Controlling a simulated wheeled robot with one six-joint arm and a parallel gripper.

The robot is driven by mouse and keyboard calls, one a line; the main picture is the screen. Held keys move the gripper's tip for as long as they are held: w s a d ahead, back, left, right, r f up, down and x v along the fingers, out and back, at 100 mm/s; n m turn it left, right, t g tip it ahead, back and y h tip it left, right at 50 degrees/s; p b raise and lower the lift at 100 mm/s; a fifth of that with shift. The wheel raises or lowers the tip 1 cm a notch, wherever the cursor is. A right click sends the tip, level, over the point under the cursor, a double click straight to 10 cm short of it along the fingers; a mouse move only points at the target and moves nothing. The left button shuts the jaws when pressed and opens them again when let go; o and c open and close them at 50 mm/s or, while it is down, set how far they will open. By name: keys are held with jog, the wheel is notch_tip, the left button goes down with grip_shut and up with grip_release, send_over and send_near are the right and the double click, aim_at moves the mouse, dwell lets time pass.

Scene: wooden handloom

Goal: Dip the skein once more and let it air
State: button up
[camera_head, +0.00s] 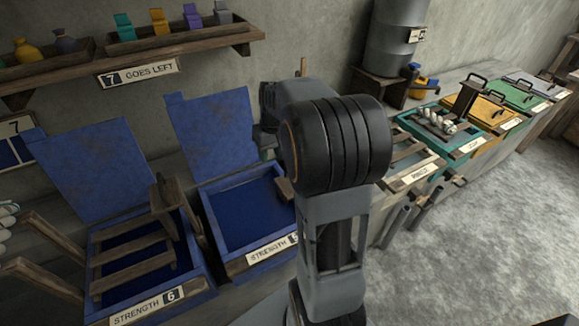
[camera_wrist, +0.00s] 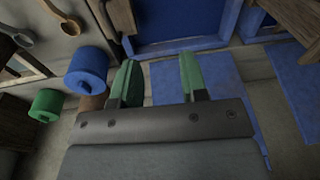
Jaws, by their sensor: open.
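My gripper (camera_wrist: 160,80) shows in the wrist view with two green-tipped fingers apart and nothing between them. My arm hides it in the head view. The vat labelled Strength 5 (camera_head: 270,252) stands open with dark blue inside. The vat labelled Strength 6 (camera_head: 190,292) is to its left, with a wooden rack (camera_head: 132,262) across it. Pale rolled pieces (camera_head: 437,121) lie on a teal vat at the right, and other pale pieces (camera_head: 6,222) are cut off at the left edge. I cannot tell whether either is the skein.
A shelf (camera_head: 150,46) with coloured blocks has a sign, "7 Goes left" (camera_head: 139,73). Blue panels (camera_head: 212,132) rise behind the vats. A Rinse vat (camera_head: 412,172), yellow and green vats, and a grey barrel (camera_head: 394,40) stand right. Floor (camera_head: 450,255) is clear. A blue cylinder (camera_wrist: 86,69) is near my gripper.

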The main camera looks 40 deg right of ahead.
jog(key=w+d+f+y+p, duration=0.1)
jog(key=w+d+f, duration=0.15)
jog(key=d, duration=0.45)
jog(key=w+d+f+p, duration=0.1)
jog(key=d+f, duration=0.2)
jog(key=d, duration=0.3)
jog(key=shift+m+g, duration=0.3)
jog(key=shift+g, duration=0.1)
jog(key=f, duration=0.3)
jog(key=a+f, duration=0.1)
jog(key=f, duration=0.3)
jog(key=a+f+p, duration=0.1)
jog(key=f, duration=0.3)
jog(key=shift+w+a+f, duration=0.15)
jog(key=shift+w, duration=0.05)
jog(key=shift+a+f, duration=0.1)
jog(key=shift+f, duration=0.55)
jog(key=shift+c, duration=0.5)
grip_shut()
